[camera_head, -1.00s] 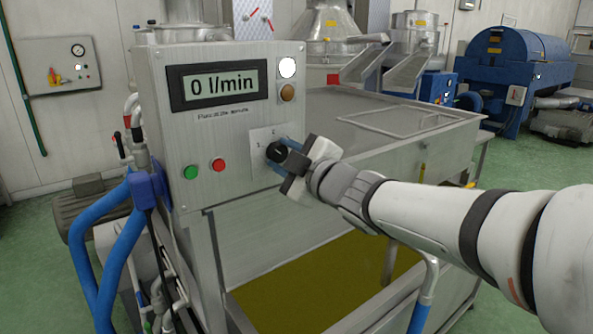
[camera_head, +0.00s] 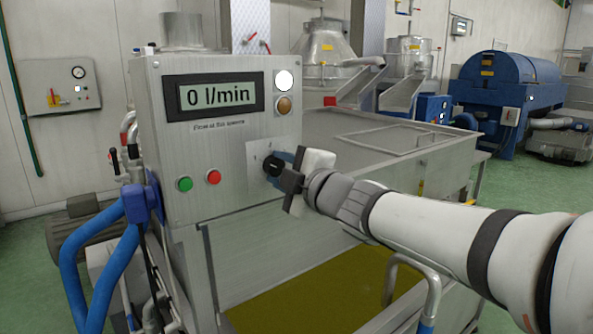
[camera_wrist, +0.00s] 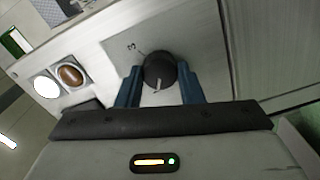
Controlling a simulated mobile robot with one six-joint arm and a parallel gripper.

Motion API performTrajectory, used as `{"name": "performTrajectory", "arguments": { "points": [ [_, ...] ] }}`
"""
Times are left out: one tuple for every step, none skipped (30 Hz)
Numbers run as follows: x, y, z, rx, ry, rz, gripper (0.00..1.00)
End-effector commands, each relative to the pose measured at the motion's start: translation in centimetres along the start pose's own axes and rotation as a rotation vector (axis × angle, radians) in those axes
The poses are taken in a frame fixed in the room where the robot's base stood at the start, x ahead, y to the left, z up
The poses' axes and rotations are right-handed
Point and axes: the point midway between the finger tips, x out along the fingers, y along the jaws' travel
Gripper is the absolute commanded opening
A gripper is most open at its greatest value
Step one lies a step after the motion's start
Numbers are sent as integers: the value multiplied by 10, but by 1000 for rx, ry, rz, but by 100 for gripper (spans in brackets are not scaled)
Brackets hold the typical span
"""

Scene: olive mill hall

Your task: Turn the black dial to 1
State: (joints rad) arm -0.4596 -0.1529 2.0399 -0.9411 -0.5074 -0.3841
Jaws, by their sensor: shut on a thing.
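The black dial (camera_head: 273,166) sits on a light plate at the lower right of the control box face. In the wrist view the dial (camera_wrist: 159,70) shows between my two blue fingers, with a pale pointer mark on its face toward the bottom of the picture. My gripper (camera_wrist: 160,86) is shut on the dial, one finger on each side. In the head view my gripper (camera_head: 283,166) reaches it from the right and hides part of its plate; the 1 cannot be made out now.
The control box (camera_head: 215,140) carries a display (camera_head: 216,95) reading 0 l/min, a white lamp (camera_head: 284,81), an amber lamp (camera_head: 285,105), a green button (camera_head: 185,184) and a red button (camera_head: 213,177). A steel tank (camera_head: 400,140) stands behind my arm.

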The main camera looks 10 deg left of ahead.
Motion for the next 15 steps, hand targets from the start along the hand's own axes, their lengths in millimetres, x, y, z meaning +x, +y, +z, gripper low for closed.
{"name": "performTrajectory", "arguments": {
  "points": [
    [0, -1, 0, -1, 0, -2, 11],
    [0, -1, 0, -1, 0, -2, 11],
    [0, -1, 0, -1, 0, -2, 35],
    [0, -1, 0, -1, 0, -2, 37],
    [0, -1, 0, -1, 0, -2, 40],
    [0, -1, 0, -1, 0, -2, 43],
    [0, -1, 0, 0, 0, -2, 45],
    [0, -1, 0, 0, 0, -1, 48],
    [0, -1, 0, 0, 0, -1, 51],
    [0, -1, 0, 0, 0, -1, 53],
    [0, -1, 0, 0, 0, -1, 56],
    [0, 0, 0, 0, 0, -1, 56],
    [0, 0, 0, 0, 0, -1, 56],
    [0, 0, 0, 0, 0, -1, 56],
    [0, 0, 0, 0, 0, -1, 56]
  ]
}}
